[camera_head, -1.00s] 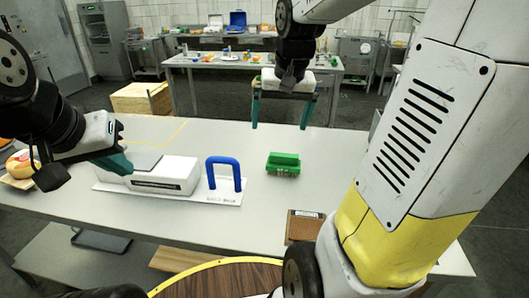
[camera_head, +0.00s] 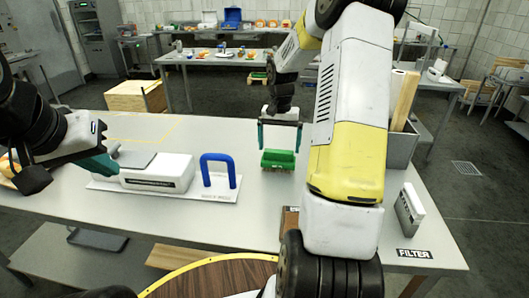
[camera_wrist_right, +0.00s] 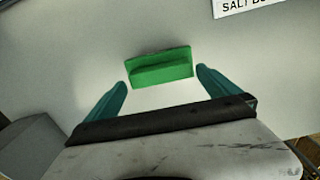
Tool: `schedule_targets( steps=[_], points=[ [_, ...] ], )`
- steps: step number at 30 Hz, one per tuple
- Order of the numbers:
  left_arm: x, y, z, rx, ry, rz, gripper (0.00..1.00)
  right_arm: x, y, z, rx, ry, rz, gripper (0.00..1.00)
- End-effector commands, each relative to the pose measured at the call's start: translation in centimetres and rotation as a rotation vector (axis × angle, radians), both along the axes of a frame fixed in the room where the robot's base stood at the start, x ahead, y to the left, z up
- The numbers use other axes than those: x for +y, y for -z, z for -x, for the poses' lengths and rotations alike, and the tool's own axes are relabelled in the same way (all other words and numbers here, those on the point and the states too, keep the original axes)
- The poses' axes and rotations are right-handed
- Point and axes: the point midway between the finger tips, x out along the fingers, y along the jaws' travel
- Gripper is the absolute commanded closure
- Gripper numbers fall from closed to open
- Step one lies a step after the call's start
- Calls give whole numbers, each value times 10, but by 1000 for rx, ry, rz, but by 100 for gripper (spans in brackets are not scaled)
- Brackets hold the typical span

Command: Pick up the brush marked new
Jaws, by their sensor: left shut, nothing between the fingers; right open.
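A green block-shaped thing (camera_head: 278,159), perhaps the brush, sits on the table right of the blue handle; I cannot read a mark saying new on it. In the right wrist view the green block (camera_wrist_right: 160,67) lies ahead, between and beyond the fingertips. My right gripper (camera_head: 279,146) is open and empty, with its fingers on either side of the green block in the head view. I cannot tell whether they touch it. My left gripper (camera_head: 115,170) is shut and empty at the left, by the white device.
At the right are a FILTER label (camera_head: 414,254), a white upright holder (camera_head: 411,208) and a grey bin (camera_head: 402,148). Bare tabletop surrounds the green block.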

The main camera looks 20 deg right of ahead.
Motion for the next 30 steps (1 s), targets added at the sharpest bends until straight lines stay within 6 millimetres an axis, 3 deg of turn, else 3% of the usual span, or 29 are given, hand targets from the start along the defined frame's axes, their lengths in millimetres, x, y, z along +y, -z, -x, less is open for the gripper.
schedule_targets(
  steps=[6,14,23,30],
  points=[
    [0,0,0,0,0,0,100,1,29,1,2,1,-1,0],
    [0,0,0,0,0,0,100,1,32,1,-1,0,0,0],
    [0,0,0,0,0,0,100,1,32,1,0,0,0,57],
    [0,0,0,0,0,0,100,1,30,0,-1,0,0,59]
  ],
)
